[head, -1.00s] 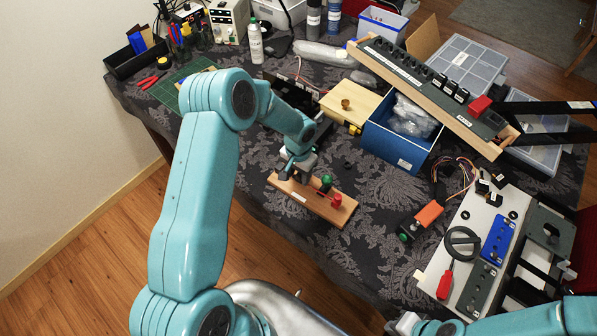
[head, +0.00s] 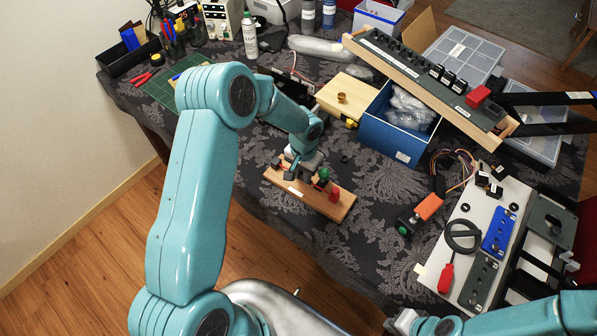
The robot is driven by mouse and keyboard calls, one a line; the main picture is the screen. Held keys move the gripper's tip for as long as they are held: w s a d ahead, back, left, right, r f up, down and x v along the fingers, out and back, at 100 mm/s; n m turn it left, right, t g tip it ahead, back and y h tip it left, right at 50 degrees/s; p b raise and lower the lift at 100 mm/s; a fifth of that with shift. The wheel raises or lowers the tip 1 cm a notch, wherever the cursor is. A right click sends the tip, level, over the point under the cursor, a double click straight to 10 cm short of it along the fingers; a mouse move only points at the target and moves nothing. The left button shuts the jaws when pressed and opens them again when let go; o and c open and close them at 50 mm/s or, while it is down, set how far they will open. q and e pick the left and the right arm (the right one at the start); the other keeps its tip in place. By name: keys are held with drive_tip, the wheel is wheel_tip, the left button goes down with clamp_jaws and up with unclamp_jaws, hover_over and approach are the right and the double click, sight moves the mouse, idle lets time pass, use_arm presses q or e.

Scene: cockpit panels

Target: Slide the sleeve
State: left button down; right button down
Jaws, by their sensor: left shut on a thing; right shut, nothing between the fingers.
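A wooden board (head: 312,199) lies on the dark patterned tablecloth near the table's front edge. It carries a small dark block at its left end, a green-topped part (head: 324,173) and a red part (head: 334,194) toward its right end. My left gripper (head: 291,174) reaches down over the board's left half and is shut on the sleeve, which its fingers and wrist mostly hide. My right gripper (head: 404,322) is at the bottom edge, far from the board, shut and empty; only part of it shows.
A blue box (head: 392,139) and a yellowish wooden box (head: 344,97) stand behind the board. An orange-and-black tool (head: 428,207) and a white panel (head: 453,227) lie to the right. The cloth between the board and the orange tool is clear.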

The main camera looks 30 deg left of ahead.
sight(302, 174)
use_arm(q)
drive_tip(key=shift+a+r, duration=0.1)
drive_tip(key=shift+a, duration=0.05)
drive_tip(key=c, duration=1)
unclamp_jaws()
drive_tip(key=shift+a, duration=0.2)
drive_tip(key=shift+d, duration=0.2)
drive_tip(key=shift+r, duration=0.2)
wheel_tip(302, 174, up, 16)
drive_tip(key=b, duration=0.2)
